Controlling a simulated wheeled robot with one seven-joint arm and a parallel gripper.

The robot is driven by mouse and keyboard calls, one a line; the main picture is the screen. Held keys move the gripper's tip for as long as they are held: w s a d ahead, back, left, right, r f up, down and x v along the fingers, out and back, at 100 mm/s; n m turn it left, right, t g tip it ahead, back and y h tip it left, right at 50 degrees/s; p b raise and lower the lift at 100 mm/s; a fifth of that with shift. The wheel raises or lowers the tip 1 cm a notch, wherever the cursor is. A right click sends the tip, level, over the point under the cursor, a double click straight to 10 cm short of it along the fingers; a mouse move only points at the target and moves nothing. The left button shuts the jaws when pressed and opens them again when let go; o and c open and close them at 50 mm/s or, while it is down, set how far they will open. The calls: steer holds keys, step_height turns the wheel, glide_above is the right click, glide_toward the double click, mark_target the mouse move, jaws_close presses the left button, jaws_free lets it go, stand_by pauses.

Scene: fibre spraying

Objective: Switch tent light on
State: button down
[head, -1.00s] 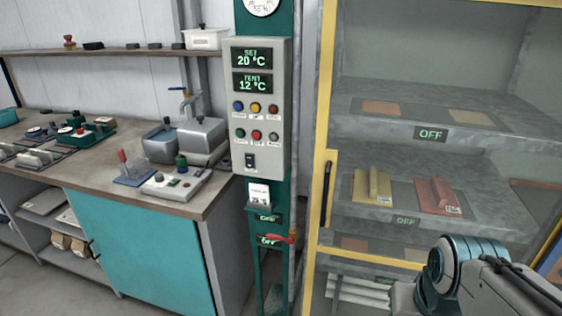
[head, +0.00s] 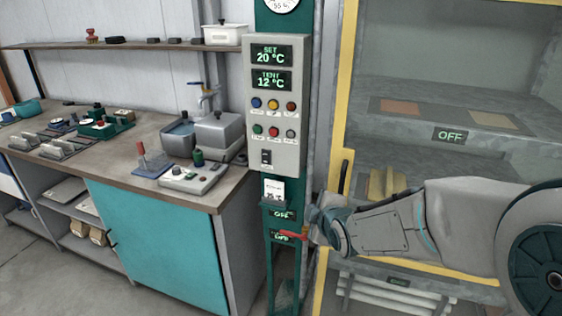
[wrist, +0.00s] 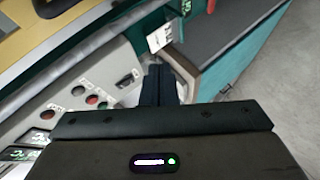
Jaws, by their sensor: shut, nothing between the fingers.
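The grey control box (head: 274,105) stands on a green post (head: 281,20), with SET 20 °C and TENT 12 °C displays. Two rows of coloured buttons (head: 273,118) sit below them, and a black rocker switch (head: 266,157) is near the bottom edge. The captions are too small to read, so I cannot tell which control is the tent light. In the wrist view the box (wrist: 75,100) is on the left, with the rocker switch (wrist: 127,79) just left of my gripper (wrist: 158,70). My gripper is shut and empty; in the head view its fingertips are hard to make out.
A white tag (head: 274,190), small OFF display (head: 283,215) and red lever (head: 291,235) are below the box, near my wrist. The yellow-framed cabinet (head: 346,90) stands right, with its shelf display (head: 449,135) reading OFF. The workbench (head: 110,162) is left.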

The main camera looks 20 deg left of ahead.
steer(key=w+a+r+n+t+y, duration=0.1)
steer(key=a+r+n+t+y, duration=0.1)
steer(key=a+n+y, duration=0.3)
steer(key=a+r, duration=0.1)
steer(key=a, duration=0.3)
steer(key=shift+w+a+r+n, duration=0.2)
steer(key=shift+w+a+n, duration=0.15)
steer(key=shift+n, duration=0.05)
steer(key=p, duration=0.4)
glide_toward(262, 162)
steer(key=w+a, duration=0.3)
steer(key=a, duration=0.1)
steer(key=shift+w+d+f+p, duration=0.1)
steer(key=shift+w+f+p, duration=0.2)
steer(key=shift+w, duration=0.4)
steer(key=shift+f, duration=0.1)
